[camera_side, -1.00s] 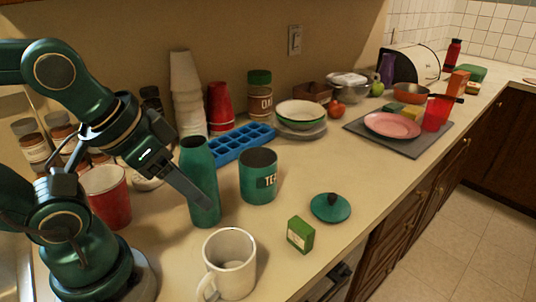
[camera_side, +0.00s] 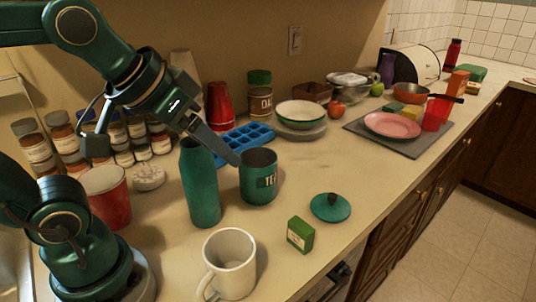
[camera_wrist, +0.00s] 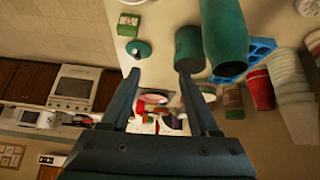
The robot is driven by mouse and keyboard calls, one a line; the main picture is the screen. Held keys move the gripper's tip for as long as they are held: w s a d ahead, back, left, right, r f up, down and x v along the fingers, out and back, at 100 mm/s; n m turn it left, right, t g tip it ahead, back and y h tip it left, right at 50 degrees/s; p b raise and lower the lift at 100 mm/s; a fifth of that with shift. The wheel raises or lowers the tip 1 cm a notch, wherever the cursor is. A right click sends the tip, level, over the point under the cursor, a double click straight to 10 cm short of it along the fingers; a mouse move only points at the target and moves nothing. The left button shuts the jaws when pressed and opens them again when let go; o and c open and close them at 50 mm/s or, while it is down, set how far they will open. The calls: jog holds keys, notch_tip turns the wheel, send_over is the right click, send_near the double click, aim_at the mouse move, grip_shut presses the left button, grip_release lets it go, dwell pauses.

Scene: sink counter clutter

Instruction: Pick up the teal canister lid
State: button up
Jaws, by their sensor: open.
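The teal canister lid (camera_side: 330,207) lies flat on the counter, its dark knob up, right of the small green box. In the wrist view the lid (camera_wrist: 138,48) shows at upper left, beyond the left fingertip and apart from it. The open teal canister (camera_side: 258,177) with lettering stands left of the lid; it also shows in the wrist view (camera_wrist: 189,50). My gripper (camera_side: 238,162) is in the air near the canister's rim, left of the lid. In the wrist view its two fingers (camera_wrist: 158,72) are spread with nothing between them.
A tall teal bottle (camera_side: 200,185) stands left of the canister. A white mug (camera_side: 230,262) and a small green box (camera_side: 300,234) stand in front. A blue ice tray (camera_side: 245,139) and bowls (camera_side: 300,113) lie behind. Counter around the lid's right side is clear.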

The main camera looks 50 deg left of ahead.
jog(key=w+r, duration=0.2)
jog(key=w, duration=0.6)
jog(key=g, duration=0.3)
send_over(332, 195)
jog(key=s, duration=0.2)
jog(key=shift+m, duration=0.4)
notch_tip(332, 195, down, 15)
jog(key=shift+s+f, duration=0.1)
jog(key=shift+t, duration=0.3)
jog(key=shift+x, duration=2.4)
grip_shut()
